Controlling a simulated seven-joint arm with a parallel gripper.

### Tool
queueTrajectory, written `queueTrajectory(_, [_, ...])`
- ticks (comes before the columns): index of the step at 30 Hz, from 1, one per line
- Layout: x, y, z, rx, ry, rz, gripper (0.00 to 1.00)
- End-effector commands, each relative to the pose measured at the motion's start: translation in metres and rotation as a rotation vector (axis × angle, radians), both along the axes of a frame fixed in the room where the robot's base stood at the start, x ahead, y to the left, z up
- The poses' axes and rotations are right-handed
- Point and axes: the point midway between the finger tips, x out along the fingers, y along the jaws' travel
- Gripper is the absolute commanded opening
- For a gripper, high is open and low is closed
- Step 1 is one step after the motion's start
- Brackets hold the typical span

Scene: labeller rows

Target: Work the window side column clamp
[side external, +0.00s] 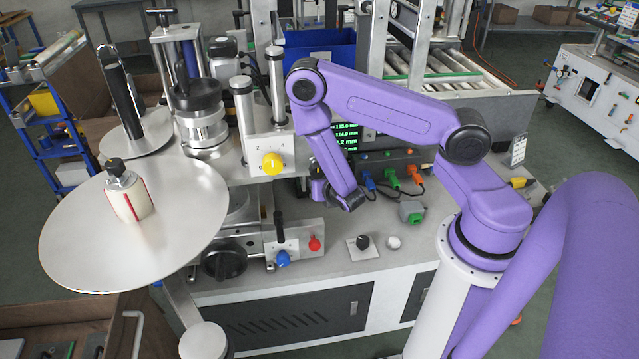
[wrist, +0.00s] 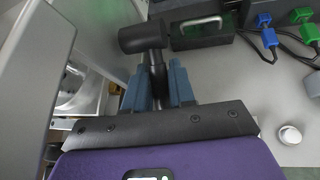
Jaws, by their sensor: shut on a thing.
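In the wrist view my gripper (wrist: 160,88) has its two blue fingers closed around a metal stem with a black cylindrical head (wrist: 143,37), a clamp lever or handle. The head sticks out beyond the fingertips. In the side view my fingers and this handle are hidden behind the arm and the column plate. I cannot tell from the side view which column carries the held handle.
A large round disc (side external: 75,230) with a roll stands at the left. A lower block carries a blue knob (side external: 283,258), a red knob (side external: 315,243) and a black lever (side external: 279,226). A white knob (wrist: 290,135) stands on the grey bench. Cables (side external: 391,176) run from the control box.

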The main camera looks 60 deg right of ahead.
Motion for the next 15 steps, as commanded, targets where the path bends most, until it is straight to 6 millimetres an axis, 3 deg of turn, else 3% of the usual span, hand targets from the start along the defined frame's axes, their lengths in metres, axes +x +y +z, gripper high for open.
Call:
queueTrajectory(2, [-0.0009, 0.0004, -0.0008, 0.000, 0.004, 0.002, 0.00])
queueTrajectory(3, [-0.0009, 0.0004, -0.0008, 0.000, 0.004, 0.002, 0.30])
queueTrajectory(15, [-0.0051, 0.0046, 0.0026, 0.000, 0.002, 0.004, 0.30])
